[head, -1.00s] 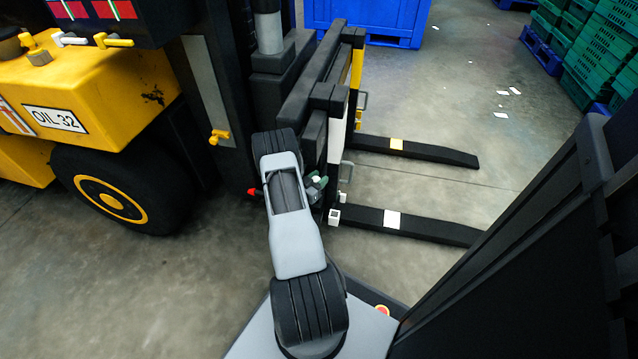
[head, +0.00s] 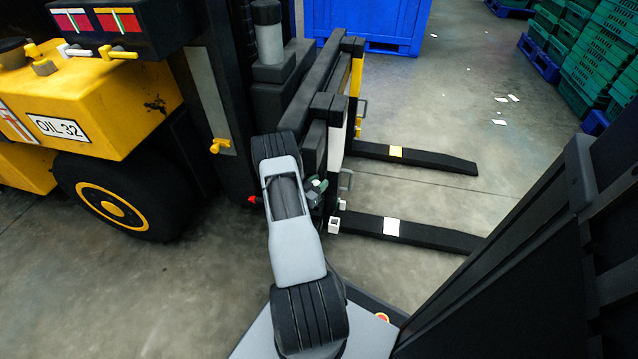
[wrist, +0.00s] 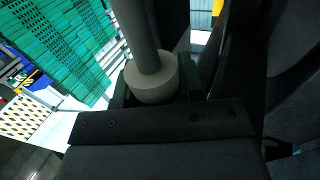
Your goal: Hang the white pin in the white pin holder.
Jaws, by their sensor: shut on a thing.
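The white pin (wrist: 145,50), a pale rod with a wide round collar, stands between the fingers of my gripper (wrist: 153,88) in the wrist view. My gripper is shut on it at the collar. The far end of the rod runs out of the top of that view. In the head view my gripper (head: 316,188) is beside the forklift's fork carriage, partly hidden by my arm; a small pale spot shows there. A small white square socket (head: 334,225), apparently the white pin holder, sits low on the carriage, a little below and right of my gripper. The holder cannot be made out in the wrist view.
The yellow forklift (head: 120,90) stands at the left, its dark mast and carriage close to my arm. Two black forks (head: 440,236) reach right, low over the floor. A blue bin (head: 370,22) and green crates (head: 600,60) are farther back. Floor beyond the forks is open.

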